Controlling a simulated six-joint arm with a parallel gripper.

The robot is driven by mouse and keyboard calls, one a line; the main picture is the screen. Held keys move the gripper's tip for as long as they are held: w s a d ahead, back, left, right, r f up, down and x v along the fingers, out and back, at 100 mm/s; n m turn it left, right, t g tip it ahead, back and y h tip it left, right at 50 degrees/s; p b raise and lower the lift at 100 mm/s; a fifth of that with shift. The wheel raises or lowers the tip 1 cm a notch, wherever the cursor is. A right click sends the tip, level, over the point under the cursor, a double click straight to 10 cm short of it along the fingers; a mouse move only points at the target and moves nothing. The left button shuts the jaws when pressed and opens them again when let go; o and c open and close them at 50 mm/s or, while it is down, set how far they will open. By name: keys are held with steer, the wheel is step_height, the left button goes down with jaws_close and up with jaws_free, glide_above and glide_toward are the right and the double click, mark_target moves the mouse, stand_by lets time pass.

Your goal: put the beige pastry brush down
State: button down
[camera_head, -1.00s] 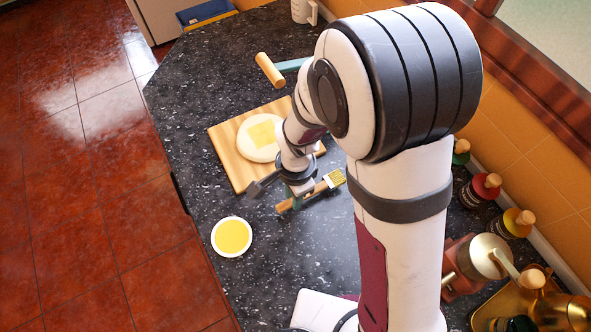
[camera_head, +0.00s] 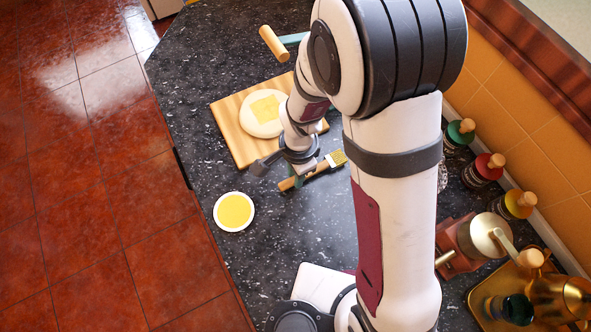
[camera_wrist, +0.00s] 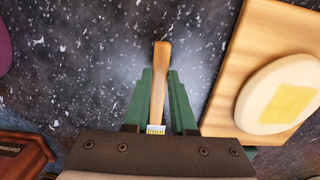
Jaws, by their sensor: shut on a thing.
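My gripper (camera_wrist: 160,85) is shut on the beige pastry brush (camera_wrist: 161,68), with green fingers on both sides of its handle. In the head view the brush (camera_head: 323,166) lies level under my gripper (camera_head: 297,180), its yellow bristles pointing right and its handle end to the lower left. It is just in front of the cutting board, over the dark counter. I cannot tell whether the brush touches the counter.
A wooden cutting board (camera_head: 232,123) holds a round of dough (camera_head: 252,126) with a yellow square patch. A white bowl of yellow liquid (camera_head: 234,211) stands at the counter's left edge. A wooden-handled tool (camera_head: 273,44) lies behind. Several jars (camera_head: 482,170) line the right wall. Bare counter (camera_head: 275,245) lies in front.

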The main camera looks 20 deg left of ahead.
steer(key=shift+f, duration=0.45)
steer(key=c, duration=0.7)
jaws_free()
steer(key=shift+o, duration=0.3)
steer(key=o, duration=0.6)
step_height(320, 180, up, 9)
